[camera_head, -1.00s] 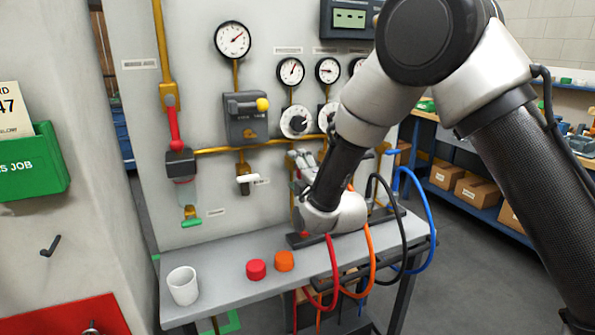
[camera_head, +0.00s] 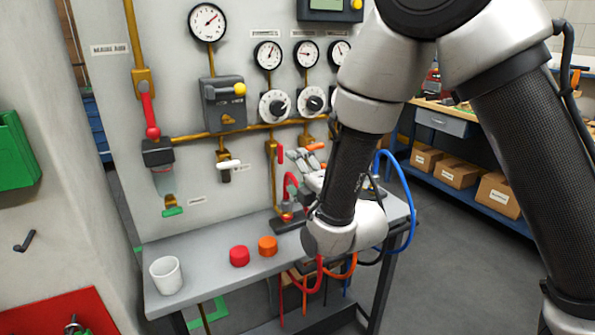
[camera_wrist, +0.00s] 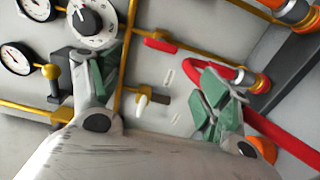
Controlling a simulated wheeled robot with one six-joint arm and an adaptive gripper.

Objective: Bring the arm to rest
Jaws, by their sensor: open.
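My gripper shows in the wrist view (camera_wrist: 158,92) with its two green-padded fingers spread wide apart and nothing held between them. In the head view my gripper (camera_head: 303,160) is partly hidden by my wrist, above the bench's back right and in front of the gauge panel (camera_head: 190,95). A red hose (camera_head: 289,182) rises from a dark block (camera_head: 287,222) beside the gripper. In the wrist view the red hose (camera_wrist: 192,66) passes behind or close by the right finger; I cannot tell whether they touch.
The grey bench (camera_head: 205,262) carries a white cup (camera_head: 166,275), a red cap (camera_head: 239,256) and an orange cap (camera_head: 268,246). A blue hose (camera_head: 408,190) loops off the bench's right end. Open floor (camera_head: 455,275) lies to the right, before shelves with boxes (camera_head: 458,172).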

